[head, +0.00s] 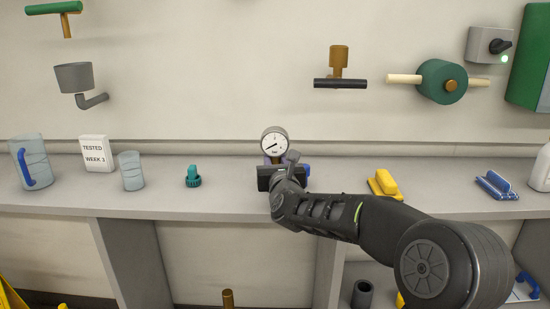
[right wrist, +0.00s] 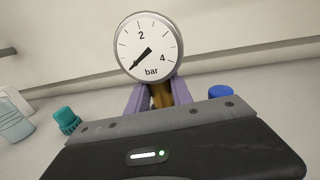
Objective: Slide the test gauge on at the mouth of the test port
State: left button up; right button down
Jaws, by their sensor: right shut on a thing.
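The test gauge (head: 274,142) has a round white dial marked "bar" and a grey rim. In the right wrist view the gauge (right wrist: 149,48) stands upright, dial facing the camera, on a brass stem (right wrist: 161,95). My right gripper (head: 276,161) is shut on that stem, with a purple finger on each side in the right wrist view (right wrist: 160,98). It holds the gauge over the back of the grey counter, in front of the wall. I cannot tell which fitting is the test port; its mouth is not clearly seen. My left gripper is not in view.
On the counter (head: 235,200) stand a teal cap (head: 193,176), a jug (head: 33,160), a beaker (head: 131,170) and a yellow-handled block (head: 384,184).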

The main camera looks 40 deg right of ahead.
aim_at(275, 129)
dwell(0.5)
notch_tip(275, 129, up, 10)
jog(key=shift+r+p, duration=0.1)
jog(key=shift+p, duration=1.1)
